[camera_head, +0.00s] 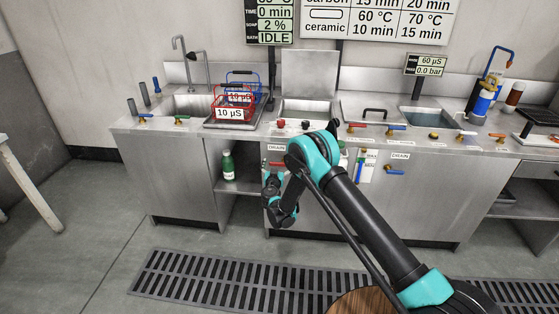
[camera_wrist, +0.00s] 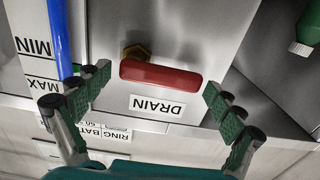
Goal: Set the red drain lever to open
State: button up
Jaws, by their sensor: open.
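The red drain lever (camera_wrist: 160,75) lies roughly level across the middle of the wrist view, beside a brass fitting (camera_wrist: 136,51). A DRAIN label (camera_wrist: 157,105), seen upside down, is on the steel panel next to it. In the head view the red lever (camera_head: 277,163) shows as a small strip under its DRAIN label (camera_head: 276,148), close to my arm. My gripper (camera_wrist: 156,81) is open, with one green-padded finger on each side of the lever, apart from it and holding nothing. In the head view my gripper (camera_head: 273,188) is partly hidden at the cabinet front.
A blue tube (camera_wrist: 59,38) stands beside the left finger in the wrist view, near MIN and MAX markings. A green bottle (camera_head: 227,165) is on the open shelf to the left. Another DRAIN outlet with a blue lever (camera_head: 395,171) is to the right. A floor grate (camera_head: 225,277) runs in front.

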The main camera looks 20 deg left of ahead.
jog(key=c, duration=1.7)
